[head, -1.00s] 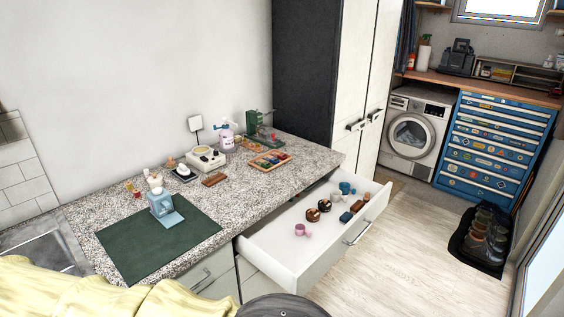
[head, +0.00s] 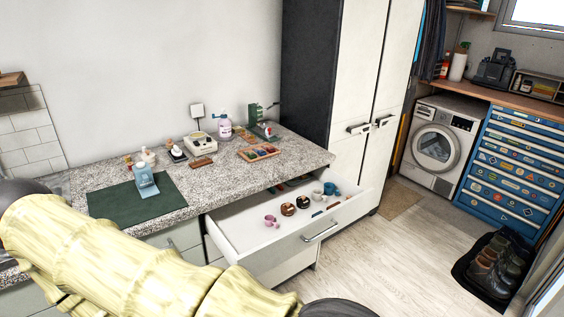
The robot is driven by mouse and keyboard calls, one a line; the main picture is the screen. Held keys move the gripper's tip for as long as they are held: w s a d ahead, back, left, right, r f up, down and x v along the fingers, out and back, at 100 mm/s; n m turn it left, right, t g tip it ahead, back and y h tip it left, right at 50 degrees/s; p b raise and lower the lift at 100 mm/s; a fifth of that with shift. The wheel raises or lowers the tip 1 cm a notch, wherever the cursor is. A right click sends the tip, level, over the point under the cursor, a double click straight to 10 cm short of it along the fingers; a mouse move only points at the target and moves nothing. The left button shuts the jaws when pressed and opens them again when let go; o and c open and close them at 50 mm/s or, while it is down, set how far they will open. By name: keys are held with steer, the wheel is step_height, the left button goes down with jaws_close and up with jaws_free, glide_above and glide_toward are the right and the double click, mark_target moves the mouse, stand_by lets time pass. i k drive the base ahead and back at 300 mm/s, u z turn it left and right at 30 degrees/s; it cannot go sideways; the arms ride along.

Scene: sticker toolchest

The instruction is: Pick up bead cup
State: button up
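An open white drawer (head: 262,245) under the counter holds small items. A pink cup (head: 271,221) sits at its left, with a small handle-like part. Two dark brown round pieces (head: 288,209) lie to its right. A pale cup (head: 318,195) and a blue cup-like piece (head: 331,188) are further back right. I cannot tell which of these is the bead cup. My arm in its yellow cover crosses the lower left of the view, apart from the items in the drawer. My gripper is not in view.
A tall cabinet (head: 345,90) stands behind the drawer. Floor (head: 400,260) right of the drawer is clear.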

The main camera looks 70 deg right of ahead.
mark_target(271, 223)
steer(key=z, duration=1.55)
